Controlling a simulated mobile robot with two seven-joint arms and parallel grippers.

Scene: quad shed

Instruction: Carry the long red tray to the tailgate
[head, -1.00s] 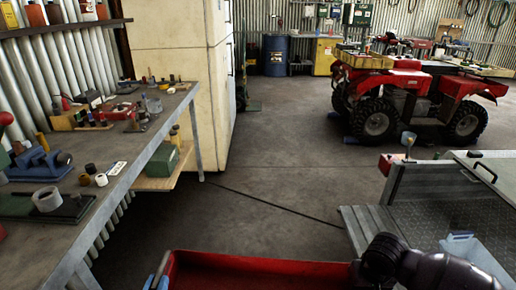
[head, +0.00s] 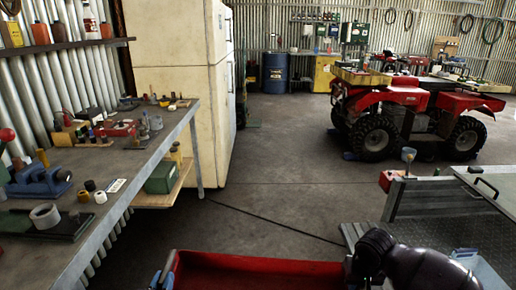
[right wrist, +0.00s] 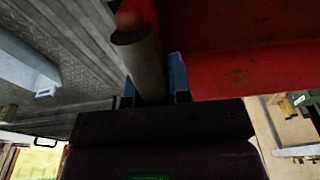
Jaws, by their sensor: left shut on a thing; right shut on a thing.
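The long red tray (head: 255,270) is at the bottom of the head view, held in front of me; its near part is cut off. My left gripper (head: 162,279) is at the tray's left end, its blue fingers shut there; what they grip is mostly hidden. My right gripper's dark wrist covers the tray's right end in the head view. In the right wrist view the right gripper (right wrist: 153,88) is shut on a grey bar at the end of the red tray (right wrist: 235,45). A grey metal trailer (head: 440,203) stands at the right, with a slatted edge; I cannot tell which part is the tailgate.
A workbench (head: 160,140) with tools and jars runs along the left. A pale cabinet (head: 175,75) stands behind it. A red quad bike (head: 415,100) is at the back right.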

